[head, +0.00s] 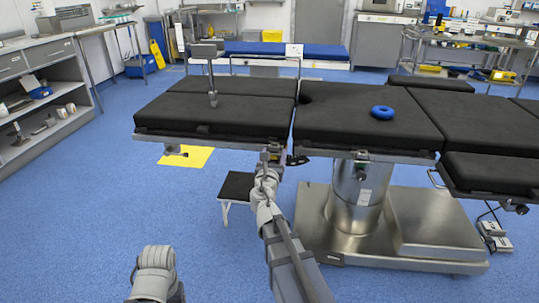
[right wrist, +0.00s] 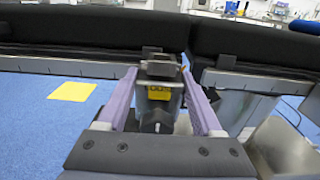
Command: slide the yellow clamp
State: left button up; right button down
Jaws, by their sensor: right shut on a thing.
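The clamp (right wrist: 160,92) is a small dark and grey block with a yellow patch on its front. It sits at the side rail of the operating table, by the gap between two black pads. My right gripper (head: 268,163) reaches up to this rail from below in the head view. In the right wrist view its two purple fingers (right wrist: 161,76) stand on either side of the clamp, shut on it. The clamp is small and partly hidden by my gripper in the head view. Of my left arm only a grey part shows at the lower left, without its jaws.
The operating table's side rail (head: 375,156) runs left and right of the clamp. A blue ring (head: 382,112) lies on a black pad. A small step stool (head: 236,186) and a yellow floor mat (head: 186,157) are below. The steel pedestal (head: 355,205) stands right of my arm.

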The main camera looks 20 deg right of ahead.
jog(key=shift+s+d, duration=0.2)
jog(key=shift+c, duration=1.4)
grip_release()
jog(key=shift+d, duration=0.1)
jog(key=shift+o, duration=1.2)
jog(key=v, duration=0.7)
jog(key=shift+s+a, duration=0.3)
